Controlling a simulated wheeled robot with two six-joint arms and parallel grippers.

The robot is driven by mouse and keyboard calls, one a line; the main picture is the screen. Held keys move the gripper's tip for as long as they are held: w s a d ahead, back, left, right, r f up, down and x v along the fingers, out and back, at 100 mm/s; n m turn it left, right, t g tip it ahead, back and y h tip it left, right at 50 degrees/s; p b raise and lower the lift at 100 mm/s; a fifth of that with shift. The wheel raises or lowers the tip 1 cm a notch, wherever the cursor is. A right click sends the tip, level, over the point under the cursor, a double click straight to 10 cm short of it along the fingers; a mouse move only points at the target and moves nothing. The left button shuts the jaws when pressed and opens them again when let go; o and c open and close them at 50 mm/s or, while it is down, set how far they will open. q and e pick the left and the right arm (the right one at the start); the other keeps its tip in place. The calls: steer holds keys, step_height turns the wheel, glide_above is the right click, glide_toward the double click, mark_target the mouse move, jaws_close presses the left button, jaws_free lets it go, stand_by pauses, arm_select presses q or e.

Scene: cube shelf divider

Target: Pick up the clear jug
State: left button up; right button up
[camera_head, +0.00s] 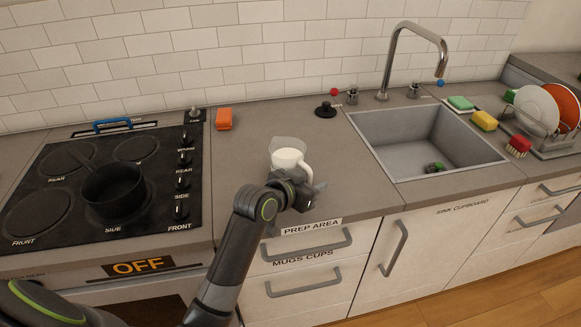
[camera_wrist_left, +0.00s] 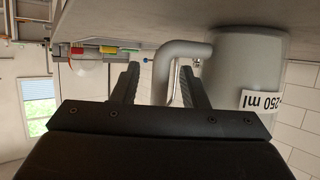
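The clear jug (camera_head: 288,145) stands on the counter in the prep area, with its pale handle turned to the right and front. Something white shows in or through it. In the left wrist view the jug (camera_wrist_left: 245,70) is large at the right, with a "250 ml" label, and its curved handle (camera_wrist_left: 170,65) reaches in between the fingers. My left gripper (camera_head: 307,190) is at the front of the jug by the handle. Its fingers (camera_wrist_left: 160,85) are apart, with a gap beside the handle. My right gripper is in neither view.
The stove (camera_head: 60,205) with a dark pot (camera_head: 113,184) is on the left. An orange block (camera_head: 224,119) and a black knob-like item (camera_head: 325,109) are at the back. The sink (camera_head: 415,150) is on the right, with sponges and a dish rack (camera_head: 555,143) beyond.

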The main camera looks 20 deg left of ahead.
arm_select(q)
steer(key=shift+w+d+f, duration=0.2)
steer(key=shift+w+f, duration=0.05)
steer(key=shift+w, duration=0.25)
steer(key=shift+c, duration=0.3)
jaws_close()
steer(key=shift+r, duration=0.2)
